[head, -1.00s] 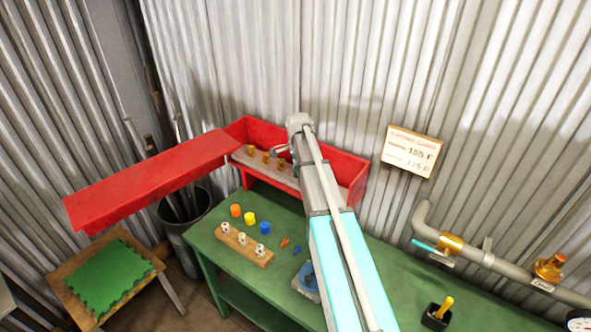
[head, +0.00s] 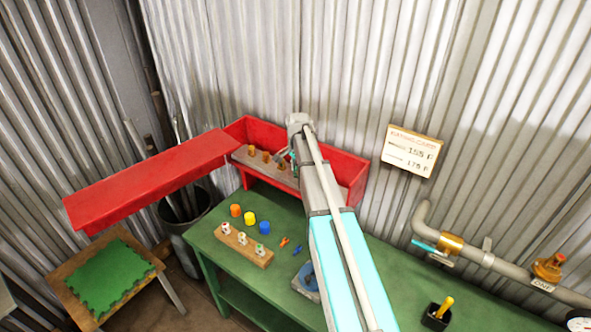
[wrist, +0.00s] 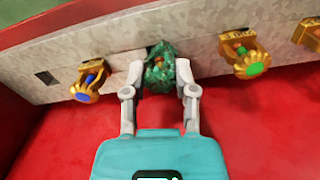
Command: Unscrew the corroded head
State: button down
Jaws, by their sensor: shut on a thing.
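The corroded head (wrist: 160,68) is a green, crusted lump on a grey strip, seen in the wrist view. My gripper (wrist: 160,84) has one finger on each side of it and is shut on it. It still sits against the strip. In the head view my gripper (head: 291,158) reaches into the red box (head: 345,172), and my arm hides most of the corroded head there. Brass heads stand along the same strip, one with a blue centre (wrist: 88,80) to the left and one with a green centre (wrist: 250,65) to the right.
The red lid (head: 150,180) stands open at the left. On the green bench (head: 340,235) are coloured caps (head: 249,217), a wooden block (head: 242,245) with several white pieces, and a black holder (head: 436,316). A pipe with brass fittings (head: 450,243) runs along the right wall.

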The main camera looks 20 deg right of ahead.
jog(key=shift+s+n, duration=0.15)
jog(key=shift+n, duration=0.95)
jog(key=shift+s+n, duration=0.1)
jog(key=shift+n, duration=1)
jog(key=shift+n, duration=2.9)
jog(key=shift+c, duration=2.1)
grip_release()
jog(key=shift+d, duration=0.1)
jog(key=shift+o, duration=0.5)
jog(key=shift+w, duration=0.1)
